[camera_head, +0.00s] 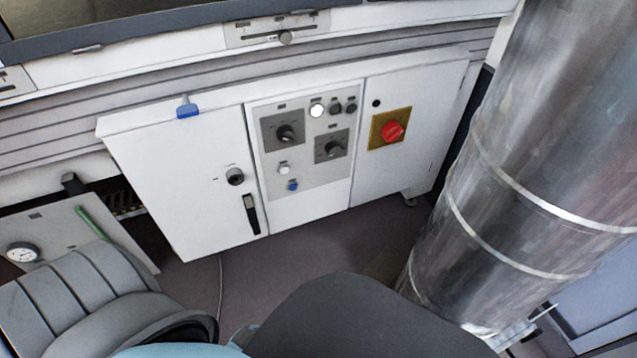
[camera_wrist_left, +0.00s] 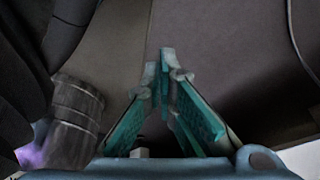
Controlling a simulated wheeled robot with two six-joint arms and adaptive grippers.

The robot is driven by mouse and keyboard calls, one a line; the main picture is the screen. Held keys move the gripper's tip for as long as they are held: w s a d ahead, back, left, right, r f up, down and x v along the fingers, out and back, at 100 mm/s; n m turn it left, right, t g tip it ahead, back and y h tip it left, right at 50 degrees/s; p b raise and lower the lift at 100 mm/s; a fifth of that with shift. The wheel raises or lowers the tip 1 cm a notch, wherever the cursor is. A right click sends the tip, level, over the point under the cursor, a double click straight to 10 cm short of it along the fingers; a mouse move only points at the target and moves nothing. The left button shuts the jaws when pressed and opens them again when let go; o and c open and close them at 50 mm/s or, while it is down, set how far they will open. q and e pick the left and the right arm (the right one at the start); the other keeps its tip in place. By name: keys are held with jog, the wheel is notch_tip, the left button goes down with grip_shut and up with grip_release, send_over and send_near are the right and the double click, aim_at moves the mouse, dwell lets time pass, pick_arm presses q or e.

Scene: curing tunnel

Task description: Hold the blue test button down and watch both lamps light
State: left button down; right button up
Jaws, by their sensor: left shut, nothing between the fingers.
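The blue test button (camera_head: 293,186) is low on the grey panel of the white control cabinet (camera_head: 310,217), under a white button (camera_head: 284,169). At the top of the panel one round lamp (camera_head: 317,110) is bright white. Two round parts beside it, a nearer one (camera_head: 335,108) and a farther one (camera_head: 351,107), are dark; I cannot tell whether they are lamps. My left gripper (camera_wrist_left: 165,68) shows in the left wrist view, its teal-padded fingers shut and empty above the dark floor. Neither gripper's fingers show in the head view, and nothing touches the blue button.
A red rotary switch (camera_head: 392,132) on a yellow plate is right of the panel. A thick metal duct (camera_head: 540,150) stands at the right. The floor (camera_head: 330,240) before the cabinet is clear.

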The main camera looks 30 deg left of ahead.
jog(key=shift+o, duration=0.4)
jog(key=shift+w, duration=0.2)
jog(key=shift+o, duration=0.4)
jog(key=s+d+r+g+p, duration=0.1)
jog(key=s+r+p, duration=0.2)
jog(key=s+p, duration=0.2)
jog(key=p, duration=0.3)
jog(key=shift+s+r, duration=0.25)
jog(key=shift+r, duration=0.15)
pick_arm(q)
jog(key=w+a+r+m+t+p, duration=0.1)
jog(key=w+a+r+m, duration=0.1)
jog(key=w+r, duration=0.5)
jog(key=w+a+r+m+t+y+p, duration=0.1)
jog(key=w+r, duration=0.6)
jog(key=r, duration=0.8)
jog(key=w+a+r+m+t+p, duration=0.1)
jog(key=w+a+r+m+p, duration=0.2)
jog(key=w+r, duration=0.5)
notch_tip(320, 180, up, 4)
jog(key=shift+a+f+y, duration=0.2)
jog(key=shift+a+y, duration=0.2)
jog(key=shift+a, duration=0.25)
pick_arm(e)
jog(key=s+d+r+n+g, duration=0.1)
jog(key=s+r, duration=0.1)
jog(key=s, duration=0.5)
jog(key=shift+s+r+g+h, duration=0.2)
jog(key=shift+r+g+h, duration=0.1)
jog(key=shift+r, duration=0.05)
